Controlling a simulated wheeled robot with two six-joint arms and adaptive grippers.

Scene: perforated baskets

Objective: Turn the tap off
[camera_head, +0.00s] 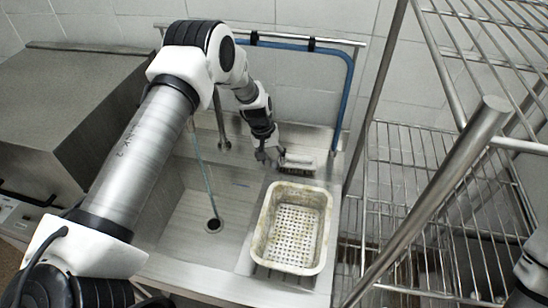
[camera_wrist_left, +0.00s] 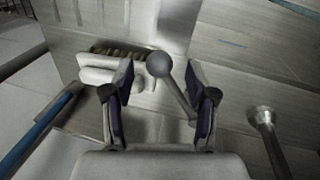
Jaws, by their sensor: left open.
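The tap's lever, a grey rod with a ball end (camera_wrist_left: 160,64), shows in the left wrist view between the fingers of my left gripper (camera_wrist_left: 164,104). The gripper is open, with its dark pads on either side of the lever; I cannot tell whether they touch it. In the head view my left gripper (camera_head: 268,156) is at the back of the sink, by the wall, and the lever is hidden there. The tap's pipe (camera_head: 221,125) stands left of it. A thin bluish stream of water (camera_head: 203,170) falls to the drain (camera_head: 213,225). My right gripper is out of view.
A brush (camera_head: 297,162) lies just right of the gripper and also shows in the left wrist view (camera_wrist_left: 105,70). A white perforated basket (camera_head: 262,225) stands right of the basin. A blue hose (camera_head: 349,90) hangs behind. A wire rack (camera_head: 400,170) bounds the right side.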

